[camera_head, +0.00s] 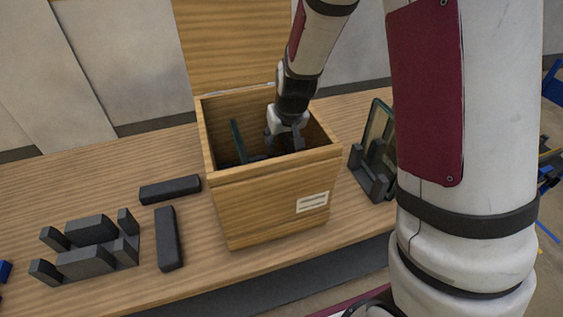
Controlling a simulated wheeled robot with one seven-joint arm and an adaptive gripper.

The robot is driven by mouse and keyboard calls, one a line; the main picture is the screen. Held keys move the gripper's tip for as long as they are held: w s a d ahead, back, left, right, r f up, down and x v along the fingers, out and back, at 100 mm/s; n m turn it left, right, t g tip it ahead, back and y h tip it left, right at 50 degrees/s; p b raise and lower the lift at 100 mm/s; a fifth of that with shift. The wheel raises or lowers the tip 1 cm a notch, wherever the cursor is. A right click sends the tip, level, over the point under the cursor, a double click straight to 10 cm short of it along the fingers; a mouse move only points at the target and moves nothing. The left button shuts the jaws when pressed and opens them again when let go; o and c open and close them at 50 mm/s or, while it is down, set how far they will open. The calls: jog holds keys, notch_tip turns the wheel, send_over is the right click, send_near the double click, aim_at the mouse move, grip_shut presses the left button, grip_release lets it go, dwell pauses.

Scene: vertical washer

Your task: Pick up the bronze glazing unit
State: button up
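My gripper (284,139) reaches down into an open wooden box (262,178) on the workbench. Its fingertips are partly lost among dark shapes inside, so I cannot tell whether it is open, shut or holding something. A thin upright pane with a dark green edge (237,141) stands inside the box, left of my gripper and apart from its visible part. Another framed glass pane (378,127) with a tan-looking face stands in a dark holder (369,178) right of the box, partly hidden by my arm. I cannot tell for sure which pane is the bronze glazing unit.
The box's lid (235,45) stands open at the back, and its walls surround my gripper. Two dark bars (169,190) (169,239) and a dark slotted fixture (88,249) lie left of the box. The bench (90,185) is clear at the back left.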

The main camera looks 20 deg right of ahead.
jog(key=shift+x, duration=1.85)
jog(key=shift+f, duration=0.2)
grip_shut()
